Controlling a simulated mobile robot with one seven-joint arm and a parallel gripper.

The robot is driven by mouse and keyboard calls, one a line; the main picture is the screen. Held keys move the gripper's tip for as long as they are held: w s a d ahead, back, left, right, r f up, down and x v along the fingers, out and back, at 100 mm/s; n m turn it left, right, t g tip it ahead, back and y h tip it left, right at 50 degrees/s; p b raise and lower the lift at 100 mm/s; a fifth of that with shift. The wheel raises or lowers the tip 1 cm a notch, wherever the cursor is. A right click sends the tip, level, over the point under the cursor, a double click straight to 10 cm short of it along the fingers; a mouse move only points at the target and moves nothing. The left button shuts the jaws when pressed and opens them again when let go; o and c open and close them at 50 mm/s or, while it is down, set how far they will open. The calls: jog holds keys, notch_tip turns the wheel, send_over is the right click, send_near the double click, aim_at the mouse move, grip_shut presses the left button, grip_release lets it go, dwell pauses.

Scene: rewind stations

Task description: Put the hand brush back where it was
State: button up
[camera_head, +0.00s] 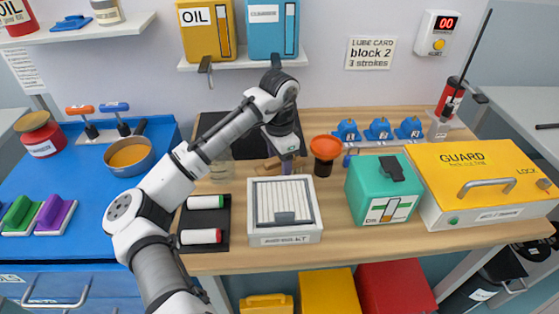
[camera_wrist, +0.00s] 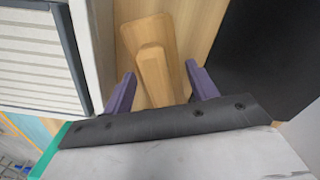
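A light wooden piece with a raised wooden grip, apparently the hand brush (camera_wrist: 147,40), lies on the wooden bench top. It also shows in the head view (camera_head: 270,166), behind the grey slatted box and partly hidden by my gripper. My gripper (camera_wrist: 161,88) is open, with its purple fingers on either side of the wooden piece and gaps visible beside it. In the head view my gripper (camera_head: 287,162) points down behind the slatted box. Any bristles are hidden.
The slatted box (camera_head: 258,238) stands close to the gripper, with an orange-topped cup (camera_head: 325,148) to the right. A black tray (camera_head: 208,250) with two rollers is left. A green oil box (camera_head: 358,188) and yellow guard (camera_head: 460,160) fill the right side.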

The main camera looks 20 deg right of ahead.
jog(key=shift+o, duration=0.7)
jog(key=shift+r, duration=0.1)
jog(key=shift+r+b, duration=0.45)
jog(key=shift+r, duration=3.4)
